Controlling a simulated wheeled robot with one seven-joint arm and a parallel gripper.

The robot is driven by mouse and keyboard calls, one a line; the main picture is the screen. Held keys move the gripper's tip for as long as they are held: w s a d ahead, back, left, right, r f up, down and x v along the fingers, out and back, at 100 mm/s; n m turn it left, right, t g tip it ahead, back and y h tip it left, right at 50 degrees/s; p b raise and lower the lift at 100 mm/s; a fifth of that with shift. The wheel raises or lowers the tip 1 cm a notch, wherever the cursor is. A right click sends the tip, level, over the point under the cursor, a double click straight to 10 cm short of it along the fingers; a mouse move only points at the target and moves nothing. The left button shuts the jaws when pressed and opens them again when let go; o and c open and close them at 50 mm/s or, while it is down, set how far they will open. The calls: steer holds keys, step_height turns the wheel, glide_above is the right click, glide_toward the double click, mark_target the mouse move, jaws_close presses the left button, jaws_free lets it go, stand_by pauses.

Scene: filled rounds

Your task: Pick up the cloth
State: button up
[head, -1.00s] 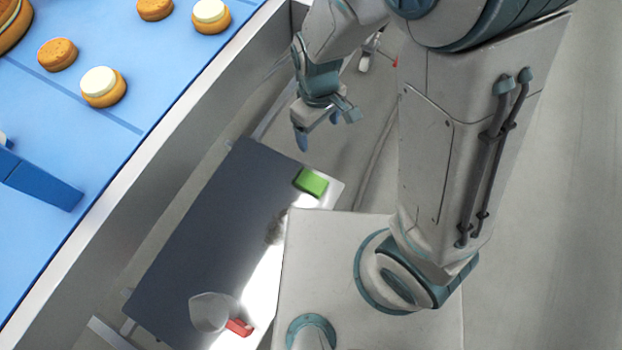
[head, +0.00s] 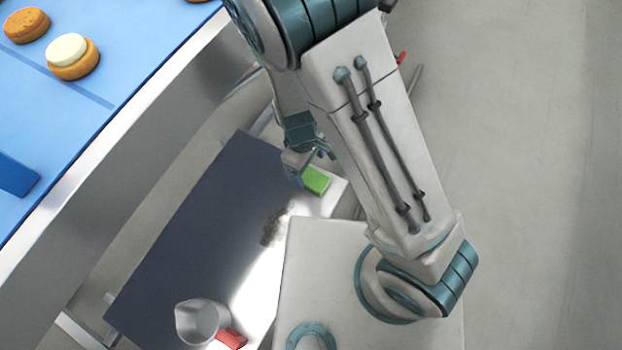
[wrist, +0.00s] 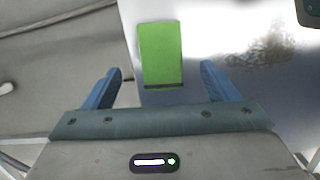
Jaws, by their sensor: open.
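The cloth is a green folded rectangle (head: 316,180) lying flat near the far right corner of a low dark table (head: 190,235). In the wrist view the green cloth (wrist: 161,55) lies ahead of my gripper (wrist: 160,88), centred between its two blue fingers. In the head view my gripper (head: 309,168) is at the cloth's upper left edge, partly hidden by my arm. I cannot tell whether it touches the cloth.
A whitish jug (head: 199,321) and a red object (head: 232,338) stand at the table's near end. A dark smudge (head: 272,226) marks the tabletop. A blue conveyor (head: 100,120) with round cakes (head: 73,57) runs along the left. Open floor (head: 530,190) lies to the right.

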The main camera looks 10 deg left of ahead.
mark_target(310, 177)
step_height(310, 177, down, 5)
steer(key=shift+s+r+b, duration=0.1)
steer(key=shift+b, duration=1.05)
steer(key=c, duration=1.1)
steer(key=shift+r, duration=0.1)
